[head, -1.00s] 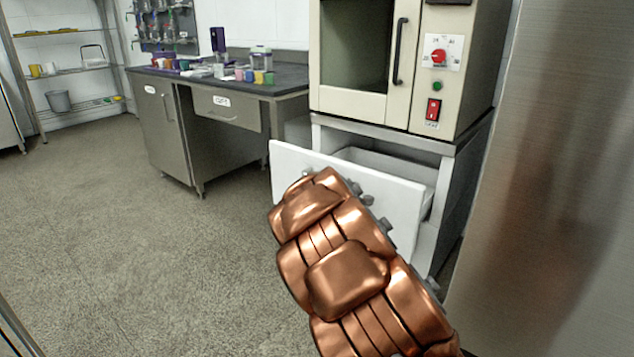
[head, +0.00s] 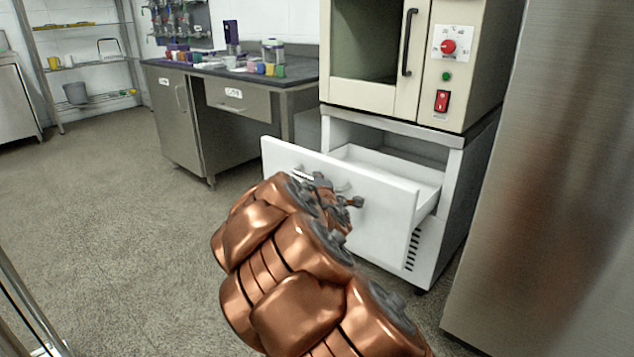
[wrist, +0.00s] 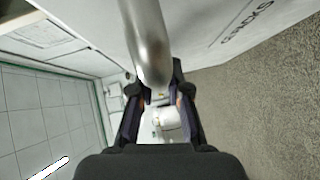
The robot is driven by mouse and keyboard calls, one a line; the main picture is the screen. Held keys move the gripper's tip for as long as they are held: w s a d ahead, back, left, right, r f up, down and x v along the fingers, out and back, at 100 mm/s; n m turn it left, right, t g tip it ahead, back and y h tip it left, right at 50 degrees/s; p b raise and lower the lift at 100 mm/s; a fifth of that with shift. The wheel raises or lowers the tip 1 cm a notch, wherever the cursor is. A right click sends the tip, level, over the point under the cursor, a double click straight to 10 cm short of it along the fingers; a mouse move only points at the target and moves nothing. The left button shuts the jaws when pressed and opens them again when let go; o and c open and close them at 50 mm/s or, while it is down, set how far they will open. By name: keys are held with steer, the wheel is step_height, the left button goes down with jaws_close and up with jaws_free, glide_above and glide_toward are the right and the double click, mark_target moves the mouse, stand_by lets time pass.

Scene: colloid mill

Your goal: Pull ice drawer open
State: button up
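The white drawer (head: 385,212) under the beige machine stands well open, with its inside showing above the front panel. My gripper (head: 328,190) is at the front of this drawer, partly hidden behind my copper-coloured arm in the head view. In the wrist view the grey metal handle (wrist: 147,45) runs down between the two dark fingers of my gripper (wrist: 157,97). The fingers sit close on both sides of the handle. The drawer front (wrist: 205,28) carries a dark printed label there. Much of the handle is hidden in the head view.
The beige machine (head: 470,85) stands on the white cabinet (head: 437,240). A large steel panel (head: 560,200) stands close on the right. A steel bench (head: 190,135) with small coloured items is at the back left. The floor (head: 120,240) at left is clear.

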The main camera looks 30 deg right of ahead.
steer(key=o, duration=0.4)
steer(key=shift+s+a, duration=0.1)
steer(key=shift+v, duration=3.55)
steer(key=shift+r, duration=0.1)
